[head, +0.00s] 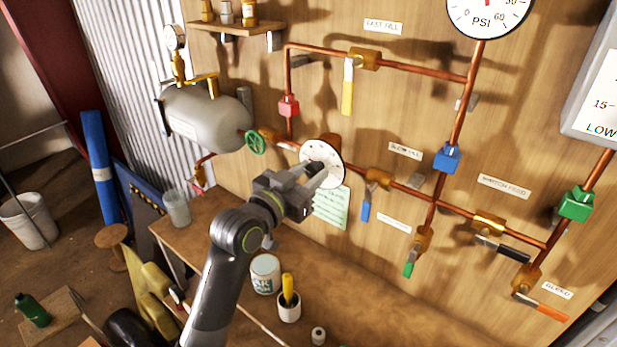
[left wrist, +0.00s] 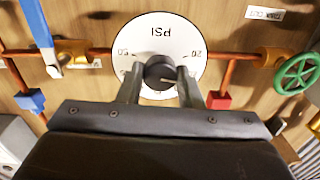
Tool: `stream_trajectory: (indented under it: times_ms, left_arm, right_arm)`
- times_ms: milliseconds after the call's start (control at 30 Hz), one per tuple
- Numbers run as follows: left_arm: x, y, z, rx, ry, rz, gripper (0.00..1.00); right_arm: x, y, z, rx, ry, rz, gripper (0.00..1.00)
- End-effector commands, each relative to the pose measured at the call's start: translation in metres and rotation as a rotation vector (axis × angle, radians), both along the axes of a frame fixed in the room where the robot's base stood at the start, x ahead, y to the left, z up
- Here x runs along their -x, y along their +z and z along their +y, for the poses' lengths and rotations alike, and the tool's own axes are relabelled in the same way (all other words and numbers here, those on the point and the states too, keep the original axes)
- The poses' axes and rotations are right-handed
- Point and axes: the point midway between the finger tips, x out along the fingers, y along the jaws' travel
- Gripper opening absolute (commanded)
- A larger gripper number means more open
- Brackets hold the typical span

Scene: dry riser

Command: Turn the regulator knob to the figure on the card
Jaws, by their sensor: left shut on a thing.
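The regulator's round white PSI dial (head: 321,152) sits on the copper pipe, and it fills the upper middle of the left wrist view (left wrist: 160,32). Its dark knob (left wrist: 160,72) stands out at the dial's centre. My left gripper (head: 314,176) reaches it from below left. In the left wrist view the two fingers (left wrist: 160,84) are shut on the knob from both sides and hide the lower dial. A pale green card (head: 333,207) hangs on the board just below the dial, partly behind the gripper; its writing is too small to read. My right gripper is in neither view.
A green handwheel (head: 256,142) and a grey tank (head: 207,117) are left of the dial. A blue-handled valve (head: 366,211) is close on the right. A labelled tin (head: 265,273) and a white cup (head: 289,306) stand on the bench below. The bench's right part is clear.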

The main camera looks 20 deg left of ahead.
Motion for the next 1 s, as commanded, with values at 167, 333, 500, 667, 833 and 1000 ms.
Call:
stream_trajectory:
  times_ms: [167, 333, 500, 667, 833, 1000]
  left_arm:
    - [0.0, -0.004, 0.0, -0.142, -0.001, -0.052, 0.09]
    - [0.0, -0.004, 0.0, -0.296, 0.0, -0.108, 0.09]
    - [0.0, -0.004, 0.0, -0.45, 0.0, -0.162, 0.09]
    - [0.0, -0.004, 0.0, -0.592, 0.001, -0.215, 0.09]
    - [0.0, -0.005, 0.0, -0.743, 0.0, -0.27, 0.09]
    - [0.0, -0.005, 0.0, -0.893, 0.001, -0.324, 0.09]
  right_arm:
    - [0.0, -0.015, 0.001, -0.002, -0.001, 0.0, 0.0]
    - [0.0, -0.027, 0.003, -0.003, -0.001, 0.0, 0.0]
    - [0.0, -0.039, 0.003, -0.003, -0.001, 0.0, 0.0]
    - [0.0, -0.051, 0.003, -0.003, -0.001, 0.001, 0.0]
    - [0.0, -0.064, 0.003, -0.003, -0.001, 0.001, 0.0]
    - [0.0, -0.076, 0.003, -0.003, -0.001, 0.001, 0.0]
